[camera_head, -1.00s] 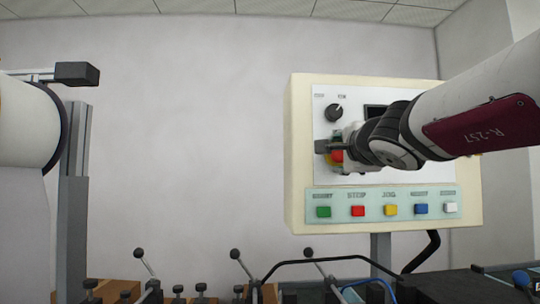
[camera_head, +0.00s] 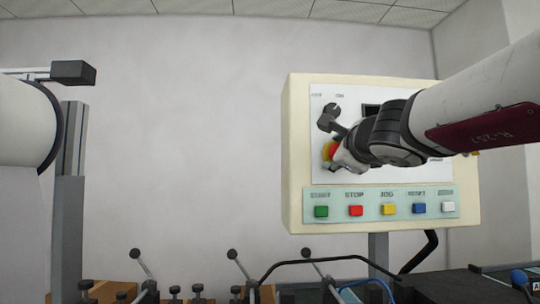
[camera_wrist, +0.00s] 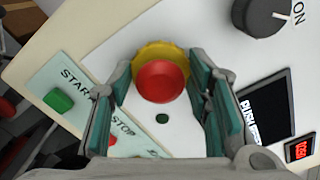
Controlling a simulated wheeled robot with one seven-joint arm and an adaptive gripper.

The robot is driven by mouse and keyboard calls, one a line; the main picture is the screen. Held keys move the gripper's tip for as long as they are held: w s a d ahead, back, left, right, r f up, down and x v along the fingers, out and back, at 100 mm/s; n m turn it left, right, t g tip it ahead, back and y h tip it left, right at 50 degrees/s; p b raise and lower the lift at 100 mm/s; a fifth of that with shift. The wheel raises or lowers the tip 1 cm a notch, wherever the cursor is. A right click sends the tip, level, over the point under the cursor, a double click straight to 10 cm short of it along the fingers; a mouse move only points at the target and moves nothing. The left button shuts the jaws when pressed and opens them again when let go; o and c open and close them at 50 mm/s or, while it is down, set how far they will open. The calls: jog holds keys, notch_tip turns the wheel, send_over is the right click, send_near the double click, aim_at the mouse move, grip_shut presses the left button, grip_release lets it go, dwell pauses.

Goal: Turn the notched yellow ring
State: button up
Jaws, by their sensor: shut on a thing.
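The notched yellow ring (camera_wrist: 160,49) surrounds a domed red button (camera_wrist: 161,83) on the control box's white panel. In the wrist view my gripper (camera_wrist: 159,68) has one finger on each side of the ring, with the pads against its edges, and it is shut on it. In the head view the ring and button (camera_head: 331,151) show only in part beside my gripper (camera_head: 334,145).
A row of coloured buttons (camera_head: 388,209) runs below, with a green button (camera_wrist: 58,100) near the left finger. A dark display (camera_wrist: 268,115) is at the right. Clamps and hoses stand below the box.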

jog(key=shift+m, duration=1.1)
